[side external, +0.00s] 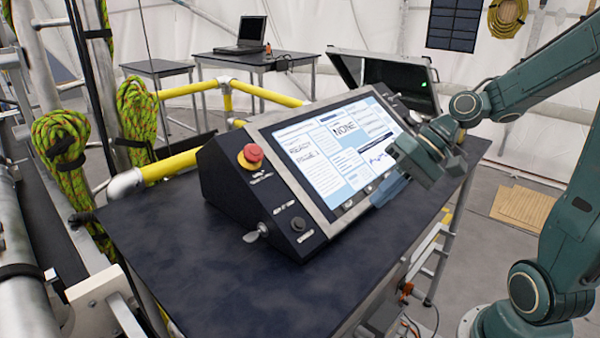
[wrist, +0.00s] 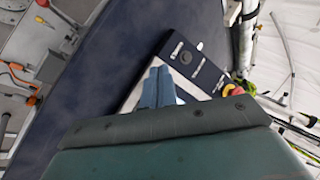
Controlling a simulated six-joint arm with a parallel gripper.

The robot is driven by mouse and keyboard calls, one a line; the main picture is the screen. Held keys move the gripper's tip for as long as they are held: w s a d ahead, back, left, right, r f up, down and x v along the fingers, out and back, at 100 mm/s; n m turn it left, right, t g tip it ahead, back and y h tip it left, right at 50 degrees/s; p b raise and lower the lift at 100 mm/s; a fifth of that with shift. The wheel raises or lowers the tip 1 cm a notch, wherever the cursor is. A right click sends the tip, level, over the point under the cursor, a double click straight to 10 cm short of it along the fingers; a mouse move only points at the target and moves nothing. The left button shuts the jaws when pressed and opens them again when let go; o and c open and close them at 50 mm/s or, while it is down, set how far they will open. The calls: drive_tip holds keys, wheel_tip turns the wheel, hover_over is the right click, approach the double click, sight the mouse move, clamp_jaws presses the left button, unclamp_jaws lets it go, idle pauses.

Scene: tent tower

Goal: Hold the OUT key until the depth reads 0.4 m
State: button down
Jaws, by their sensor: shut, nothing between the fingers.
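A dark console (side external: 225,185) with a large lit screen (side external: 345,140) sits on the dark table. The OUT key and a depth reading cannot be made out. My gripper (side external: 383,198) is at the lower right edge of the screen, covering part of it; whether it touches the screen cannot be told. In the wrist view my shut, empty fingers (wrist: 160,80) lie over the corner of the console (wrist: 195,65), hiding most of the screen.
A red emergency button (side external: 251,155) and a black knob (side external: 298,224) are on the console's left panel. An open dark case (side external: 395,78) stands behind it. The dark tabletop (side external: 190,270) is clear in front. A laptop (side external: 243,35) is on a far table.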

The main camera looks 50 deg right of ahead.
drive_tip(key=d+m+t+y, duration=0.1)
drive_tip(key=w+d+r+m+t+y, duration=0.1)
drive_tip(key=d, duration=0.1)
drive_tip(key=w+d+m+t, duration=0.1)
drive_tip(key=d+m, duration=0.1)
drive_tip(key=shift+d+r+y, duration=0.1)
drive_tip(key=shift+r+y, duration=0.15)
drive_tip(key=shift+y, duration=0.15)
drive_tip(key=shift+w+f, duration=0.15)
approach(343, 204)
drive_tip(key=shift+s+a+r+x, duration=0.1)
drive_tip(key=shift+x, duration=0.75)
drive_tip(key=shift+s+a+r+x, duration=0.1)
drive_tip(key=shift+a+x, duration=0.05)
drive_tip(key=shift+x, duration=0.65)
drive_tip(key=shift+s+a+r+x, duration=0.1)
drive_tip(key=shift+x, duration=0.75)
drive_tip(key=shift+w+f, duration=0.5)
drive_tip(key=shift+f, duration=0.15)
idle(1.5)
drive_tip(key=shift+s+r, duration=0.15)
drive_tip(key=shift+r, duration=0.05)
idle(1.4)
drive_tip(key=shift+s+r, duration=0.3)
drive_tip(key=shift+r, duration=0.1)
